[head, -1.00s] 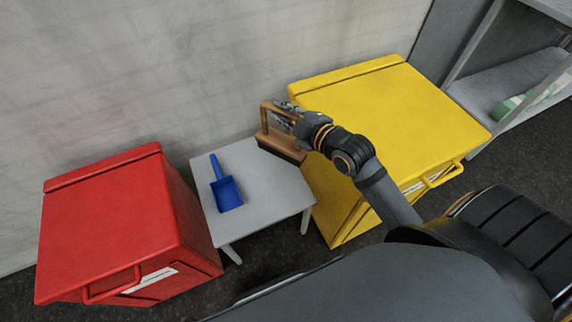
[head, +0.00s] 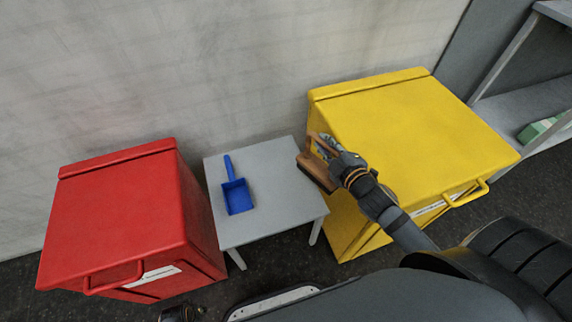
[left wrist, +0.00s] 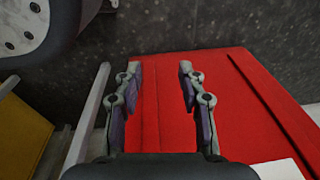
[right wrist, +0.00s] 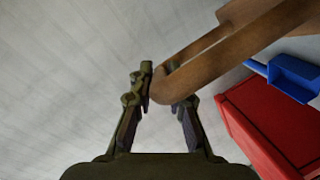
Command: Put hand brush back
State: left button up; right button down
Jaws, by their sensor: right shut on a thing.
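The hand brush (head: 318,176) has a brown wooden body, a looped handle and dark bristles. My right gripper (head: 326,147) is shut on its handle and holds it at the right edge of the small grey table (head: 283,201); whether it touches the table is unclear. In the right wrist view the brush handle (right wrist: 215,52) slants up to the right from the fingertips (right wrist: 160,97). The blue dustpan (head: 238,196) lies on the table. My left gripper (left wrist: 158,85) is open and empty over the red box (left wrist: 225,95).
The red box (head: 120,215) stands left of the table and the yellow box (head: 410,130) right of it, close to the brush. A wall (head: 200,70) is behind. A grey shelf (head: 520,105) stands at the far right. The table's middle and right are clear.

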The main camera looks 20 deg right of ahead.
aim_at(309, 139)
jog(key=w+b, duration=0.1)
jog(key=w+a+f+b, duration=0.2)
jog(key=shift+w+a+b, duration=0.15)
jog(key=shift+w+b, duration=0.1)
jog(key=shift+b, duration=0.05)
pick_arm(q)
jog(key=w+d+r+b, duration=0.2)
jog(key=d+r, duration=0.1)
jog(key=r, duration=0.4)
jog(key=w+d+r+t+h+b, duration=0.1)
jog(key=w+d+r+b, duration=0.1)
jog(key=r, duration=0.5)
jog(key=shift+w+d+r+h+b, duration=0.25)
jog(key=shift+w+d+h+b, duration=0.05)
jog(key=shift+d+b, duration=0.15)
pick_arm(e)
jog(key=w+a+f, duration=0.5)
jog(key=w+f, duration=0.3)
jog(key=f, duration=0.2)
jog(key=shift+f, duration=0.3)
jog(key=c, duration=1.7)
grip_release()
jog(key=shift+f, duration=0.15)
jog(key=o, duration=0.4)
jog(key=shift+s, duration=0.1)
